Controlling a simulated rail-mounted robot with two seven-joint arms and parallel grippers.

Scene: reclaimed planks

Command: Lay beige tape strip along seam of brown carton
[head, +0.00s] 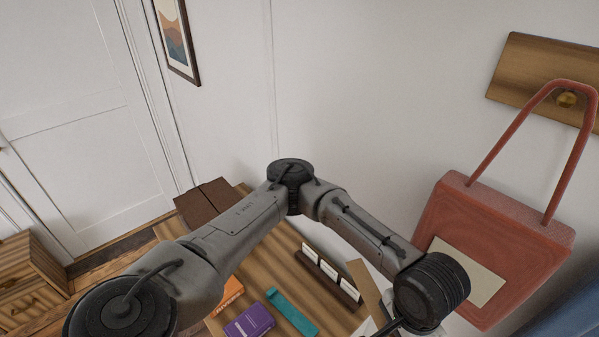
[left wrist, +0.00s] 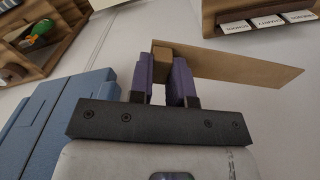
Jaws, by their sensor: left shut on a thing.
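The brown carton (head: 207,203) stands at the far left end of the plank table, partly hidden behind my left arm; a dark line crosses its top. The beige tape strip (head: 366,288) is at the right end of the table, far from the carton. In the left wrist view my left gripper (left wrist: 163,68) is shut on one end of the strip, and the strip (left wrist: 245,77) sticks out to the right. In the head view the fingers are mostly hidden by my wrist. My right gripper is in neither view.
On the table (head: 290,245) are a card rack (head: 328,277), a teal object (head: 292,311), a purple box (head: 250,322) and an orange box (head: 229,294). A red bag (head: 490,225) hangs from a wall peg at right. Blue objects (left wrist: 55,115) show in the wrist view.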

